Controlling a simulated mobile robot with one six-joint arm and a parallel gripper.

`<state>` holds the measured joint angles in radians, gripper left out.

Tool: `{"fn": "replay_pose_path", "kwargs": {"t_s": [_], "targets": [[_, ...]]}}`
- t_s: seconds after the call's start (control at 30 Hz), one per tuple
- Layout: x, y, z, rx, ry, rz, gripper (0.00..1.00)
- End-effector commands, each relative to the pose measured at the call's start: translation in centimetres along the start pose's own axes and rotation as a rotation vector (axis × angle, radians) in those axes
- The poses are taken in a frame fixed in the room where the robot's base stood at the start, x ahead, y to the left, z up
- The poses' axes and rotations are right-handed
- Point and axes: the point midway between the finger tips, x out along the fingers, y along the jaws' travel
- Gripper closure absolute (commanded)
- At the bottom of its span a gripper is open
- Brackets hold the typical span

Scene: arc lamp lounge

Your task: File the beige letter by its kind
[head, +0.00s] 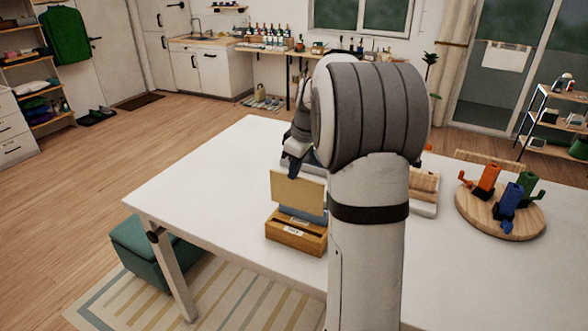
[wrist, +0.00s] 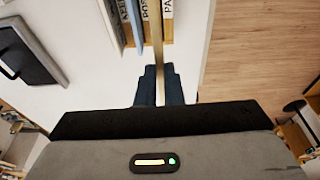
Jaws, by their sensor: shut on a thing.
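The beige letter (head: 298,193) is upright, above the wooden letter holder (head: 284,236) on the white table. In the wrist view the letter (wrist: 157,30) shows edge-on, running from between my fingers toward the holder (wrist: 115,30). My gripper (head: 294,166) is shut on the letter's upper edge; its fingers (wrist: 160,85) also show in the wrist view. The holder carries white labels with partly cut-off lettering (wrist: 167,8). I cannot tell whether the beige letter's lower edge is inside a slot.
A round wooden board (head: 485,222) with orange, blue and green objects stands at the right of the white table (head: 210,185). A tray with wooden pieces (head: 424,190) is partly hidden by my arm. The table's left part is clear. A teal ottoman (head: 150,250) sits below.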

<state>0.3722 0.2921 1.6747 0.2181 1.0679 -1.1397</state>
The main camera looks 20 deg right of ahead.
Motion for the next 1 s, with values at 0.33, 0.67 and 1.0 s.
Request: {"fn": "replay_pose_path", "kwargs": {"t_s": [0.33, 0.67, 1.0], "targets": [[3.1, 0.0, 0.7, 0.000, 0.000, -0.001, 1.00], [5.2, -0.1, 1.2, -0.001, 0.000, 0.000, 1.00], [5.2, -0.1, 1.1, -0.002, 0.000, 0.000, 1.00]]}}
